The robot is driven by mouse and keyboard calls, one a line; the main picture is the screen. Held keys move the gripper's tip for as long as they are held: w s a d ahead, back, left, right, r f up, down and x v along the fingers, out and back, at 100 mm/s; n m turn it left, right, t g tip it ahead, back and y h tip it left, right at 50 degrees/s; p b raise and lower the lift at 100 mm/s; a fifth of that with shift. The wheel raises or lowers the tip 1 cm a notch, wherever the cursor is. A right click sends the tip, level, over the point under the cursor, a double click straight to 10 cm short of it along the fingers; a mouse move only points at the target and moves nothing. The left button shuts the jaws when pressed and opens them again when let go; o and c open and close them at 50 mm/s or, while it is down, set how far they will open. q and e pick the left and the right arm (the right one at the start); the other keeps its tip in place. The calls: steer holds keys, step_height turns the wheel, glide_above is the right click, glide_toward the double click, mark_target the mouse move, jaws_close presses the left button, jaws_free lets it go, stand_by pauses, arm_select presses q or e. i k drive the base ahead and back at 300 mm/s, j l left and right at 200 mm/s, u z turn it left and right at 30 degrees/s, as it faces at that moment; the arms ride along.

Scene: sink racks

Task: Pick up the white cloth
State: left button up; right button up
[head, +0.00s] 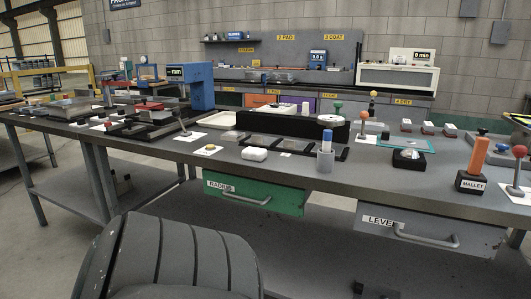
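A small white rounded item (254,154) lies near the front edge of the long grey workbench (345,178), just left of the middle of the head view. It looks like a folded white cloth or a small white block; I cannot tell which. Nothing is touching the white item from above. Neither of my grippers shows in the head view.
A green RADIUS drawer (255,195) and a grey LEVEL drawer (430,238) hang under the bench. Bare benchtop lies along the front edge.

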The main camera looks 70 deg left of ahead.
mark_target(251, 154)
steer(key=k+j+z, duration=0.25)
steer(key=k+j, duration=0.15)
steer(key=k+j+z, duration=0.25)
steer(key=k, duration=0.2)
steer(key=k+j+z, duration=0.1)
steer(key=k+j, duration=0.15)
steer(key=k, duration=0.25)
steer(key=k+j, duration=0.25)
steer(key=k, duration=0.25)
steer(key=i+j+z, duration=0.05)
